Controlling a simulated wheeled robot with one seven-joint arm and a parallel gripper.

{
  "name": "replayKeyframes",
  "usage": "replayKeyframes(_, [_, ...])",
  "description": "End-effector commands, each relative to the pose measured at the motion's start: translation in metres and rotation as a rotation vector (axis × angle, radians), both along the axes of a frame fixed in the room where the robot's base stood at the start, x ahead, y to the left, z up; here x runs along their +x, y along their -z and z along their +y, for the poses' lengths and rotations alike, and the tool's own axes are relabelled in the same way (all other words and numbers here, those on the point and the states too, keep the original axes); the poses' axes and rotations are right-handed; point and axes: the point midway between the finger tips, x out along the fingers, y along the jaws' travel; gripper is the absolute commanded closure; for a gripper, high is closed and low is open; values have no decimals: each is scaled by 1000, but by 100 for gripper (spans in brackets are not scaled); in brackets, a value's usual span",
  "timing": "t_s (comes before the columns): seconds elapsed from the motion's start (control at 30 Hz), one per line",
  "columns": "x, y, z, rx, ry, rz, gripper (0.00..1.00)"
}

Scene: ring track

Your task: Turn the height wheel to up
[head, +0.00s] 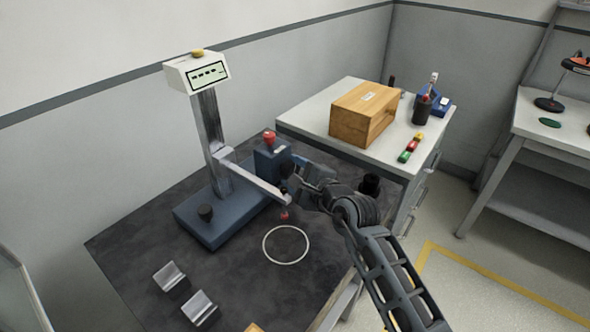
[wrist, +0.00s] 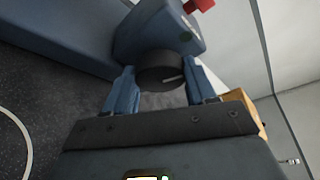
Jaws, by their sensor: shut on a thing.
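The height gauge has a blue base (head: 215,230), a metal column (head: 212,140) and a white display head (head: 197,72) whose reading is too small to tell. A horizontal arm (head: 255,180) carries a small red-tipped probe (head: 284,215). The height wheel is a dark round knob (wrist: 160,68) with a white line on its face, on the side of a blue housing (wrist: 160,28). My gripper (wrist: 161,86) is shut on the wheel, one finger on each side. In the head view my gripper (head: 300,180) covers most of the wheel.
A red knob (head: 269,138) tops the housing (head: 272,162). A black knob (head: 205,212) stands on the base. A white ring (head: 285,261) and metal V-blocks (head: 170,276) are on the dark table. A wooden box (head: 355,115) stands on the white bench behind. Floor at right is clear.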

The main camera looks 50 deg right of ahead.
Motion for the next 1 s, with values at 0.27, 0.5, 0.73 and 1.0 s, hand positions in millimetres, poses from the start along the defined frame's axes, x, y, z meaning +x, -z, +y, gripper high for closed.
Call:
replayKeyframes(0.27, [0,1,2,-178,-2,-6,73])
replayKeyframes(0.5, [1,0,4,-185,-6,-8,73])
replayKeyframes(0.73, [2,-1,6,-185,-10,-10,73])
replayKeyframes(1.0, [3,-2,7,-185,-11,-11,73])
